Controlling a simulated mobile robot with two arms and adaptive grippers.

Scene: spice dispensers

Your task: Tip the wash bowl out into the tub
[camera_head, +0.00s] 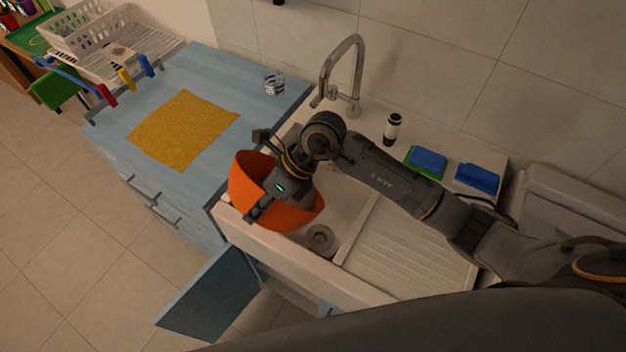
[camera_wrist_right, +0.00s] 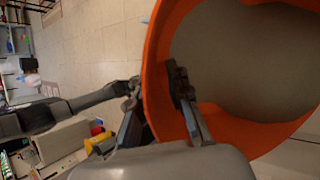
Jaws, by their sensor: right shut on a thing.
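The orange wash bowl (camera_head: 250,172) is over the left part of the white sink, its left side reaching past the sink's edge towards the blue counter. It looks tilted. My right gripper (camera_head: 262,212) is shut on the bowl's rim; the wrist view shows its fingers beside the orange wall (camera_wrist_right: 158,75). A flat grey-beige area fills the bowl's opening in that view; I cannot tell whether it is liquid. The sink basin (camera_head: 345,208), the only tub-like thing I see, has a round drain (camera_head: 320,238). The bowl and arm hide part of it. My left gripper is not identifiable.
A curved tap (camera_head: 355,65) stands behind the sink. A dark-topped bottle (camera_head: 392,128) and blue sponges (camera_head: 428,160) sit on the back ledge. A ribbed drainboard (camera_head: 405,250) lies right. A yellow cloth (camera_head: 182,128) and glass (camera_head: 273,83) are on the counter. A cabinet door (camera_head: 212,295) hangs open.

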